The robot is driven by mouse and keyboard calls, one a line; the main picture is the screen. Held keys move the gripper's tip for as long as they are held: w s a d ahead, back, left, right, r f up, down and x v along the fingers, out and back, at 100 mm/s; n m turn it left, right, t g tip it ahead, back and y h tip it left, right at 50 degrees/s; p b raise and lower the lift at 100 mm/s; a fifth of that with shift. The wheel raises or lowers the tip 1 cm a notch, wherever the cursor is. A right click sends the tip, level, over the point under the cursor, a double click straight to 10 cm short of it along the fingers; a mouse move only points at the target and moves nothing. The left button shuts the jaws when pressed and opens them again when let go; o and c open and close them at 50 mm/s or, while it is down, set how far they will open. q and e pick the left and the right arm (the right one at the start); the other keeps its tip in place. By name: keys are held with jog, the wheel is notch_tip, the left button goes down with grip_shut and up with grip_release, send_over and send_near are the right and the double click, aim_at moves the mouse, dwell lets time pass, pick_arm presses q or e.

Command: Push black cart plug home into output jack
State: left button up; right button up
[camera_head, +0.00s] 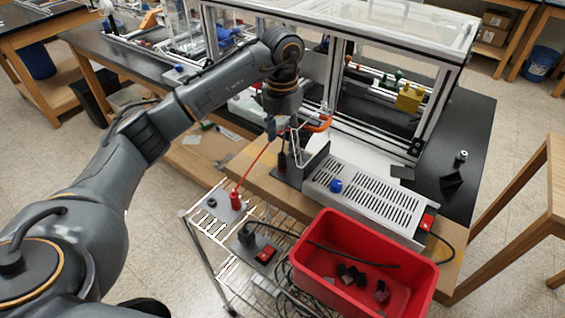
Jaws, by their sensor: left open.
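My left gripper (295,147) points down over the rear left end of the silver slotted power unit (365,197). Its fingers are open. A small black plug (282,163) stands upright just below and left of the fingers, close to the unit's dark bracket; I cannot tell whether it is fully seated or touching a finger. A red plug (236,199) stands on a grey plate (222,213) on the wire cart, its red lead rising toward the gripper. A black round jack (211,203) shows beside it. My right gripper is not in view.
A red bin (330,275) with a few dark parts stands at the front. A framed enclosure (425,105) rises behind.

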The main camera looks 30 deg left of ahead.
aim_at(282, 155)
pick_arm(q)
notch_tip(282, 155, down, 6)
jog(key=b, duration=0.3)
jog(key=shift+f+b, duration=0.2)
jog(key=shift+b, duration=0.15)
jog(key=shift+f, duration=0.45)
grip_shut()
dwell(0.4)
jog(key=shift+r, duration=0.25)
